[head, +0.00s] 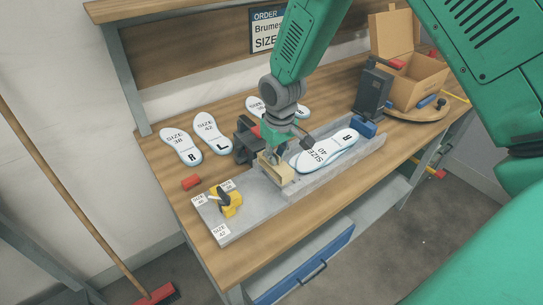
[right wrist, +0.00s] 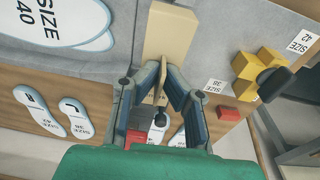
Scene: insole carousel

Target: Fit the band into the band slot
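A tan piece (right wrist: 169,35), which I take to be the band, stands at the grey metal fixture (head: 240,225); in the head view its box-like part (head: 279,178) is under my right gripper. My right gripper (head: 271,156) points down at it. In the right wrist view the fingertips (right wrist: 161,72) come together on a narrow tan part, with little gap showing. The fingers hide how it sits, and I cannot make out the band slot. My left gripper is not in view.
A yellow clamp-like part (head: 228,204) stands on the fixture near size labels. A size 40 insole (head: 325,150) lies in the grey tray right of my gripper. Other insoles (head: 180,146) and a red block (head: 191,182) lie left. A cardboard box (head: 415,80) stands back right.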

